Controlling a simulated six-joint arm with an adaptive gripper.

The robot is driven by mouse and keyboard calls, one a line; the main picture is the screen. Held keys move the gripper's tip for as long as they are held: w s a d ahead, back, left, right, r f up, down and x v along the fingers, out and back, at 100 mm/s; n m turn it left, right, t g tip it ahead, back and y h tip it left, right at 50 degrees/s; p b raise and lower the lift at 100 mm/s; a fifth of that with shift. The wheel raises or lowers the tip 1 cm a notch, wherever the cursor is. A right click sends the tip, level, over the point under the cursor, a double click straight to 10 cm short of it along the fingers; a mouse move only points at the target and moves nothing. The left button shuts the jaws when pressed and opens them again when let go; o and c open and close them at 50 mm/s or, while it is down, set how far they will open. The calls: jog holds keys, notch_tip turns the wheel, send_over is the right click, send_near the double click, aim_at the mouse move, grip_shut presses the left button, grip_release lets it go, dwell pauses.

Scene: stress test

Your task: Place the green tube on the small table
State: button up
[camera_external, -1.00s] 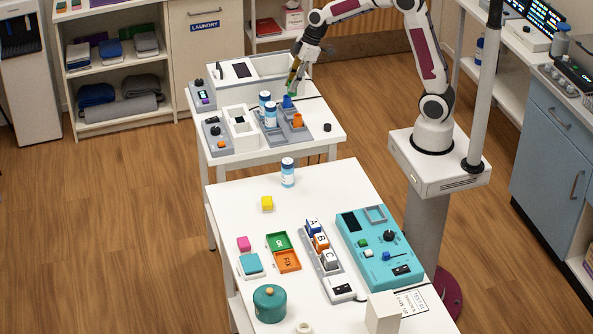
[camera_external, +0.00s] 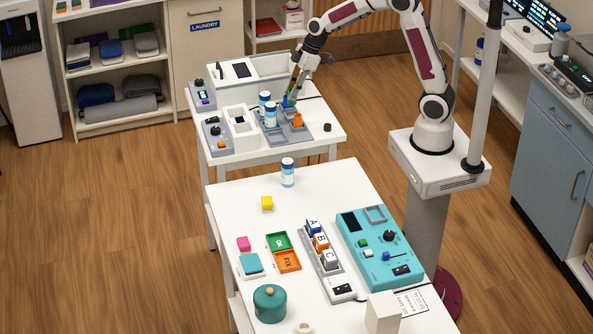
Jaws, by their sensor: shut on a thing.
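My gripper (camera_external: 294,90) is over the right rear part of the white back table (camera_external: 318,114), pointing down. It is shut on the green tube (camera_external: 292,97), of which only a small green part shows between and below the fingers. The tube is close to a blue piece (camera_external: 286,102) by the grey tray. I cannot tell whether the tube touches the tray or the table top. Which table is the small one is not marked; the back table looks the smaller of the two.
Two white-and-blue bottles (camera_external: 270,115) and an orange piece (camera_external: 298,120) stand around the grey tray. A white bin (camera_external: 262,70) is behind. The front table (camera_external: 225,205) holds a bottle, blocks, a teal panel and a teal pot. The back table's right front is mostly clear.

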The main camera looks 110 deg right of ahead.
aim_at(293, 104)
jog(key=shift+f, duration=2.95)
jog(key=shift+f, duration=0.3)
jog(key=o, duration=1.1)
jog(key=shift+c, duration=0.2)
jog(key=shift+r, duration=0.1)
jog(key=v, duration=1.2)
jog(key=shift+m, duration=0.3)
